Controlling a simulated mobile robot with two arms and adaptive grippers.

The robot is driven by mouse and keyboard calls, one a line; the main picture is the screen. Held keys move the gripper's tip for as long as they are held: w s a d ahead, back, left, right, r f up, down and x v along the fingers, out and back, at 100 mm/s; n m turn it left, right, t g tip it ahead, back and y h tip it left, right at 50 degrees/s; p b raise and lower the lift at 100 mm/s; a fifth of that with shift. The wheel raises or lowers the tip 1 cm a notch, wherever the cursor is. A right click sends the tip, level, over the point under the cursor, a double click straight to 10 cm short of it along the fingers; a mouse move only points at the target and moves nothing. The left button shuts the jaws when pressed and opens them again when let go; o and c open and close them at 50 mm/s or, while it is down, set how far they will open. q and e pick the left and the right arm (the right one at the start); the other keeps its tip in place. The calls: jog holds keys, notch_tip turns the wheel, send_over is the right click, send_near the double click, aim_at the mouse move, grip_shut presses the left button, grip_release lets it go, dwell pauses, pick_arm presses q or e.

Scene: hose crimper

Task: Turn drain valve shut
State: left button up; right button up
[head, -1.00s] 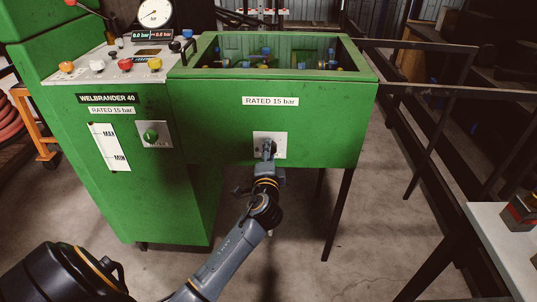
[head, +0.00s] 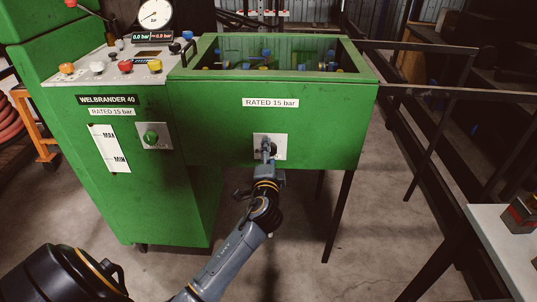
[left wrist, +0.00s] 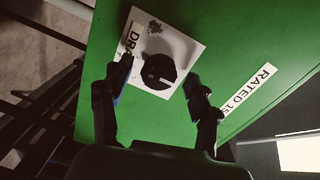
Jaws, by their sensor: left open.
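The drain valve is a round black knob (left wrist: 158,71) with a pale pointer mark, on a white square plate in the left wrist view. The plate (head: 281,147) sits low on the front of the green tank; in the head view my gripper covers much of the knob. The plate's label, partly hidden by a finger, reads "DRA". My left gripper (left wrist: 160,82) is open, with one finger on each side of the knob. I cannot tell whether the fingers touch it. In the head view, the left gripper (head: 267,152) is in front of the plate. My right gripper is not in view.
The green tank (head: 215,118) has an open top with several fittings inside. A control panel (head: 105,68) with coloured buttons and a gauge stands at the left. A green knob (head: 151,138) is on the cabinet. A white table (head: 500,250) is at lower right.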

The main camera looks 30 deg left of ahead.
pick_arm(q)
jog(key=v, duration=1.1)
jog(key=shift+s, duration=0.3)
jog(key=shift+d, duration=0.15)
